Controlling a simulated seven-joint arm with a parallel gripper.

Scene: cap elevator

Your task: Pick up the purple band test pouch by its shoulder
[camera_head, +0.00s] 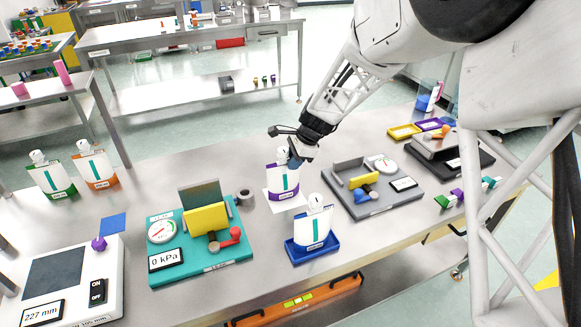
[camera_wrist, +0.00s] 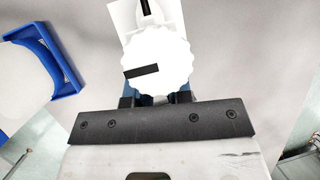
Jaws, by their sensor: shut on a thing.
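The purple band test pouch (camera_head: 282,183) is white with a teal stripe and a purple band low down. In the wrist view the white ridged cap (camera_wrist: 158,62) with a black mark lies in front of my gripper (camera_wrist: 155,96), and hides most of the fingers and the pouch body. I cannot tell whether the pouch touches the sheet.
A blue tray (camera_head: 327,251) holding another pouch (camera_head: 314,228) stands close in front. A teal pressure device (camera_head: 215,262) is left, a grey gauge device (camera_head: 370,205) right. Green and orange band pouches (camera_head: 97,168) stand far left. A small dark cylinder (camera_head: 246,198) is nearby.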

